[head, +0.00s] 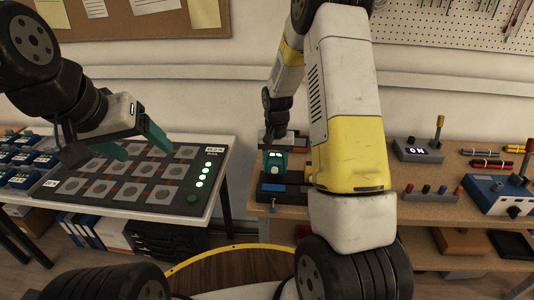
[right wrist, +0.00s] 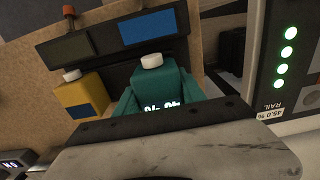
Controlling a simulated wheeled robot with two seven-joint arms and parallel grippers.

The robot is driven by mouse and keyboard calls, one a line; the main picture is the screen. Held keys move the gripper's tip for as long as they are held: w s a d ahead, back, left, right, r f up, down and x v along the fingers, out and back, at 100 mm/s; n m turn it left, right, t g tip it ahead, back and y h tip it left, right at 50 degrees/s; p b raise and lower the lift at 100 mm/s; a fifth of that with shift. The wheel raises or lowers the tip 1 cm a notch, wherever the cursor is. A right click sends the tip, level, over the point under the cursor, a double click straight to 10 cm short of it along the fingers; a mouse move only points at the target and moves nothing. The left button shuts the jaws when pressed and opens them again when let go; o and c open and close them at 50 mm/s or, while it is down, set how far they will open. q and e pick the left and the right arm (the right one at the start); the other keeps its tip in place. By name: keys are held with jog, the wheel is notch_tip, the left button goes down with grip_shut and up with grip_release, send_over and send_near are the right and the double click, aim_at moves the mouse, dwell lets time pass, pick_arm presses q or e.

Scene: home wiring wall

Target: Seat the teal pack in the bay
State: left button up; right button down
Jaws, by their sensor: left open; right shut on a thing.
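The teal pack (head: 275,164) is in my right gripper (head: 276,150), above the workbench in the head view. It also shows in the right wrist view (right wrist: 160,78), with a white knob and a lit display partly cut off by the gripper. The dark dock (right wrist: 104,44) lies beyond the pack there, with a blue pad (right wrist: 148,28) and a dark, dull pad (right wrist: 66,48). In the head view the dock is partly hidden by my right arm, and its blue pad (head: 271,188) shows below the pack. I cannot tell whether pack and dock touch. My left gripper (head: 136,147) is open and empty.
A yellow pack (right wrist: 78,98) with a white knob stands beside the teal one in the right wrist view. A dark panel (head: 198,204) with round pads and green lights lies on the left table. Devices and tools occupy the workbench's right side.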

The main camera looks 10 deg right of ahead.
aim_at(276, 157)
jog(key=shift+f, duration=0.8)
jog(key=c, duration=0.6)
grip_release()
jog(key=shift+r, duration=3.85)
jog(key=s+a+r+n+t+y, duration=0.1)
jog(key=s+r+t, duration=0.1)
jog(key=s+r, duration=0.65)
jog(key=s+r+n+t+y, duration=0.1)
jog(key=s+r+t, duration=0.1)
jog(key=s+r, duration=0.65)
jog(key=s+a+r+n+t, duration=0.1)
jog(key=s+r+t, duration=0.1)
jog(key=s+r, duration=0.3)
jog(key=shift+s+n, duration=0.4)
jog(key=shift+s, duration=0.75)
